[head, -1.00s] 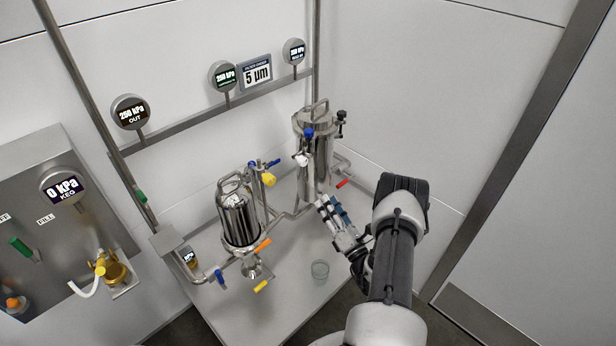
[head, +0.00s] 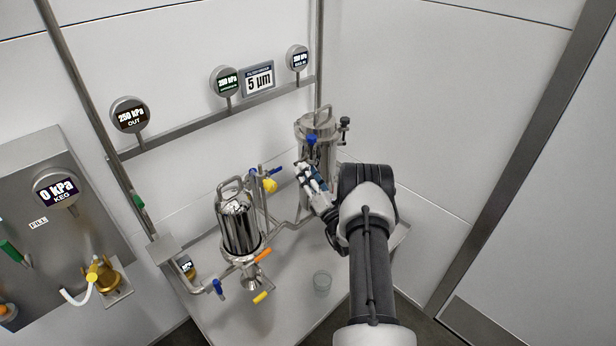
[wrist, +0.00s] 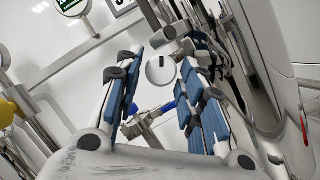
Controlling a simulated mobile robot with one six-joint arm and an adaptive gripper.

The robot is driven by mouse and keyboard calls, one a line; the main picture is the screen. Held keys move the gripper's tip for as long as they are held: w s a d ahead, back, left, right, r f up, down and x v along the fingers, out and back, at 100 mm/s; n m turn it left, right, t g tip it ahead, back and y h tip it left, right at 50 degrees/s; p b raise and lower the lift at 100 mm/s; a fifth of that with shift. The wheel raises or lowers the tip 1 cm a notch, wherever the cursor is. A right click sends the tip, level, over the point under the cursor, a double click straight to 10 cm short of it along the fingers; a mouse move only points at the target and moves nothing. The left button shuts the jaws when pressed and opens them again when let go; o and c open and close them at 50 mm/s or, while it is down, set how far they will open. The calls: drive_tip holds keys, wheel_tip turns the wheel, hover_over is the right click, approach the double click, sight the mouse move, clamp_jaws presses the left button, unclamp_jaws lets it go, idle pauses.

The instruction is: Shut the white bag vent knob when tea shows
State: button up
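The white bag vent knob (wrist: 160,69) shows in the wrist view as a pale round disc with a short dark slot. It lies between the fingertips of my gripper (wrist: 162,58). The blue-padded fingers are apart, with a gap on both sides of the knob, so no contact shows. In the head view my gripper (head: 308,174) is at the front of the tall steel bag housing (head: 317,125), and it hides the knob there. I cannot make out any tea at the vent.
A blue knob (head: 311,140) is just above my gripper. The shorter steel filter (head: 239,225) with coloured valve handles stands left. A clear glass (head: 322,282) stands on the bench (head: 290,310). The wall gauge OUT (head: 129,115) reads 250 kPa; the KEG gauge (head: 57,190) reads 0.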

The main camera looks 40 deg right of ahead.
drive_tip(key=c, duration=0.8)
drive_tip(key=shift+o, duration=0.2)
drive_tip(key=shift+d+f+n+t+y, duration=0.1)
drive_tip(key=shift+n+t+y, duration=0.15)
drive_tip(key=shift+n+y, duration=0.7)
drive_tip(key=shift+d+f+n+t+y, duration=0.1)
drive_tip(key=shift+n+t+y, duration=0.15)
drive_tip(key=shift+n, duration=1.4)
drive_tip(key=shift+d+n+t+y, duration=0.15)
drive_tip(key=shift+n+y, duration=0.45)
drive_tip(key=shift+n, duration=0.7)
drive_tip(key=shift+a+n, duration=0.1)
drive_tip(key=shift+n, duration=0.2)
drive_tip(key=o, duration=0.8)
drive_tip(key=shift+c, duration=0.2)
